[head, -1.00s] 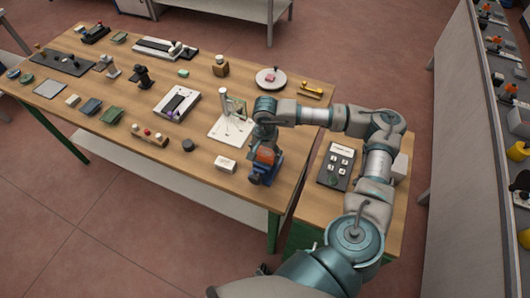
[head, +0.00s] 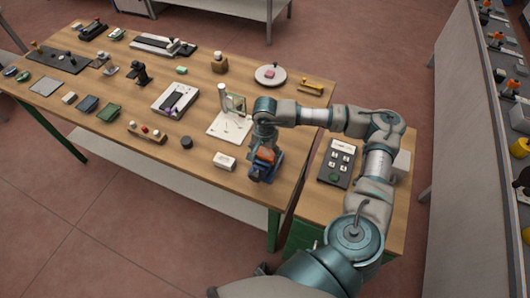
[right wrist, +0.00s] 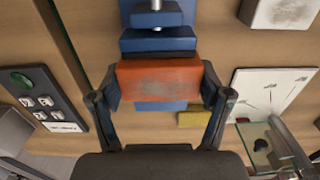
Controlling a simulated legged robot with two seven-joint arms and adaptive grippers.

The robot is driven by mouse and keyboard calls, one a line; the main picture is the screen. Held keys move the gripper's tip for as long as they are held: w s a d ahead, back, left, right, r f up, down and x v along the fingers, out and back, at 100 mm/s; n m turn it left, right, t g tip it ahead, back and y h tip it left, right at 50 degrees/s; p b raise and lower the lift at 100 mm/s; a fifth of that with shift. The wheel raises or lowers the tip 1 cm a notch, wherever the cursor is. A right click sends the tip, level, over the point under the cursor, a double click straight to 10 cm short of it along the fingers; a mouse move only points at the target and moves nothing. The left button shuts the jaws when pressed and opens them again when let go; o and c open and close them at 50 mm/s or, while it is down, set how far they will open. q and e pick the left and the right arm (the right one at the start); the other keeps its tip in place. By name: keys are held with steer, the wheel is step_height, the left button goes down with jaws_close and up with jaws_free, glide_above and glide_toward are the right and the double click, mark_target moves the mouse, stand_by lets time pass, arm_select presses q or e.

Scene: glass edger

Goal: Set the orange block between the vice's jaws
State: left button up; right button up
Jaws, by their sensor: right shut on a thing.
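The orange block (right wrist: 158,78) is gripped at its two ends by my right gripper (right wrist: 160,84). The blue vice (head: 262,172) stands near the front right corner of the table. In the right wrist view, blue vice parts (right wrist: 158,42) show on both sides of the block, above and below it in the picture. The block (head: 267,154) is at the top of the vice in the head view, partly hidden by my right gripper (head: 265,147). I cannot tell whether it rests on the vice bed. My left gripper is not in view.
A white block (head: 224,162) lies just left of the vice. A white plate with a clear upright (head: 230,124) stands behind it. A dark keypad panel (head: 337,163) sits on the side table at right. Several other fixtures fill the table's left part.

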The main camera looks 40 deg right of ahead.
steer(key=shift+f+b, duration=0.35)
steer(key=shift+f, duration=0.1)
steer(key=o, duration=1.1)
step_height(320, 180, up, 12)
steer(key=shift+f, duration=0.1)
